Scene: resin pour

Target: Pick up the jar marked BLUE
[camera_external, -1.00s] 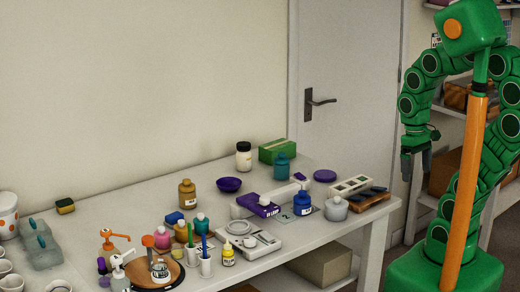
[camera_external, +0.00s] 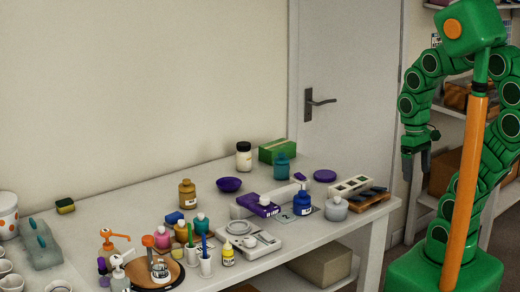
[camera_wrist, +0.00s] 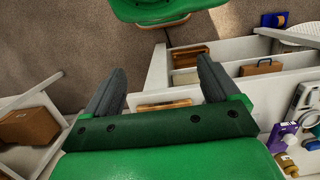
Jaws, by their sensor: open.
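A blue jar (camera_external: 302,204) with a white label stands upright near the front right of the table (camera_external: 150,190) in the external view. Its lettering is too small to read. My gripper (camera_external: 416,172) hangs to the right of the table's right end, well apart from the jar, with its fingers pointing down. In the wrist view my gripper (camera_wrist: 161,80) has its two dark fingers spread wide with nothing between them. I cannot make out the blue jar for certain in the wrist view.
Near the blue jar stand a purple box (camera_external: 262,206), a grey jar (camera_external: 336,209), a teal jar (camera_external: 281,167) and a wooden tray (camera_external: 368,198). A white scale (camera_external: 250,243) lies at the front. Bare tabletop lies toward the back wall.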

